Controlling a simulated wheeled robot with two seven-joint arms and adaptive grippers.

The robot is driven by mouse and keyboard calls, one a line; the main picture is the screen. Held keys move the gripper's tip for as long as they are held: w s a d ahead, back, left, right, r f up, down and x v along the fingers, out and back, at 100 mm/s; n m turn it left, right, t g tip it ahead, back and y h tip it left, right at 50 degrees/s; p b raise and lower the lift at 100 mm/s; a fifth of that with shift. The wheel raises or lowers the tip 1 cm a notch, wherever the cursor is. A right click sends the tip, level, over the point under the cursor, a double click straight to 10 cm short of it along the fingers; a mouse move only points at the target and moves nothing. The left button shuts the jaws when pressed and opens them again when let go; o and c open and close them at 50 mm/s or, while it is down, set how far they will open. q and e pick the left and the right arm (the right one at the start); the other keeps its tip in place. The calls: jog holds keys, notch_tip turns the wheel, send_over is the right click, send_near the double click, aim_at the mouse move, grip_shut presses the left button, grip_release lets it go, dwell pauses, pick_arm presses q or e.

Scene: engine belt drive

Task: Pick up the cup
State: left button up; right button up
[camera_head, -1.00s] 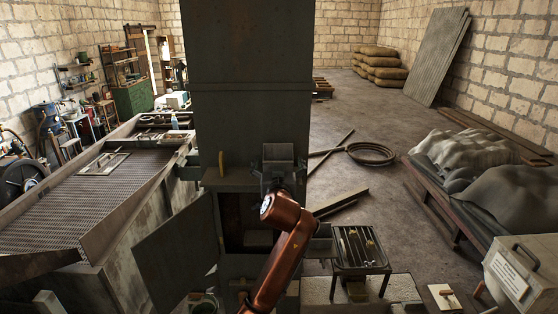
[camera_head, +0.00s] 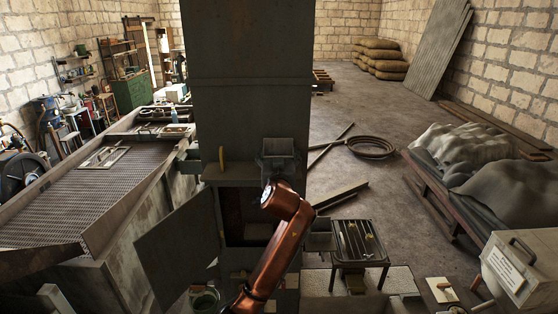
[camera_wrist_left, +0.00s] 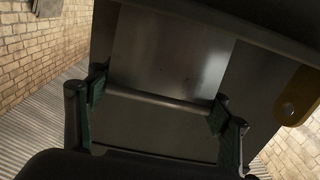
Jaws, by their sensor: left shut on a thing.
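The cup (camera_head: 278,147) looks like a grey, square-mouthed metal box. It appears in the head view in front of the tall dark column, just above the end of my copper left arm. My left gripper (camera_head: 277,173) is mostly hidden there behind the arm's end. In the left wrist view my left gripper (camera_wrist_left: 158,108) has its two green-padded fingers at either end of a grey rounded edge. It is shut on the cup (camera_wrist_left: 160,100), whose metal face fills the middle. My right gripper is not in view.
The dark column (camera_head: 248,90) stands close, with a small ledge holding a yellow disc (camera_head: 222,158) and an open door panel (camera_head: 178,250) below left. A mesh-topped bench (camera_head: 90,200) is at left. A slatted metal stand (camera_head: 358,242) is at lower right.

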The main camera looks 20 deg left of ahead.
pick_arm(q)
jog(key=shift+c, duration=1.4)
